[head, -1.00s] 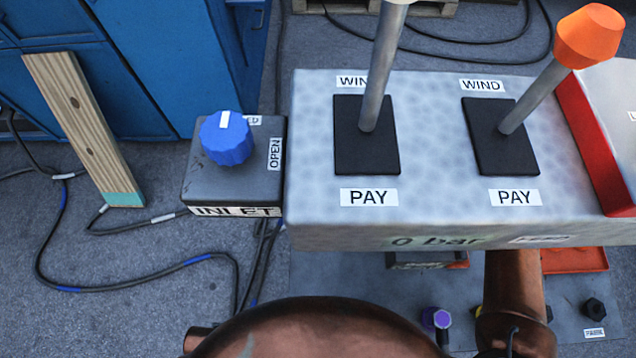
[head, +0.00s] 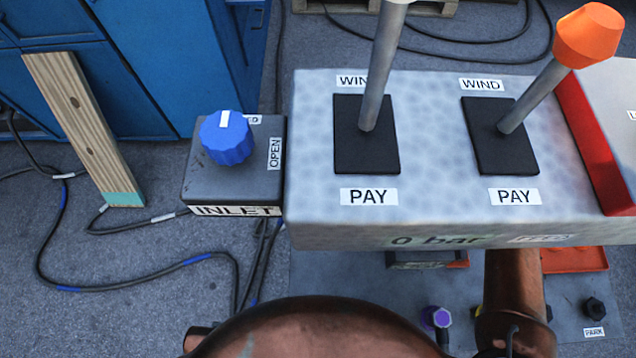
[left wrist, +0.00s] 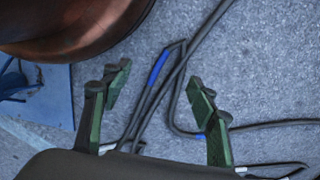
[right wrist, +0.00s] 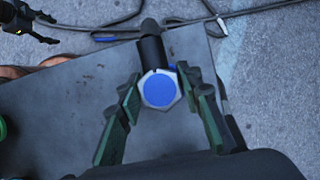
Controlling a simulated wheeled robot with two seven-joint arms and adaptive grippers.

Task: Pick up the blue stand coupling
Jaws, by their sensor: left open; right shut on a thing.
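The blue stand coupling (right wrist: 160,90) shows in the right wrist view as a round blue face in a grey hex collar, with a black body behind it. My right gripper (right wrist: 160,86) is shut on it, one green finger at each side. The coupling appears over or at the edge of a grey plate; whether it is clear of the plate I cannot tell. My left gripper (left wrist: 158,88) is open and empty above the floor and cables in the left wrist view. Neither gripper shows in the head view, and the blue coupling is not visible there.
The grey lever console (head: 440,215) with two levers covers much of the head view. Beside it is the inlet box (head: 200,185) with a blue knob (head: 227,138). Below are a purple coupling (head: 438,318) and a black fitting (head: 594,308). Cables (head: 130,288) lie on the floor.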

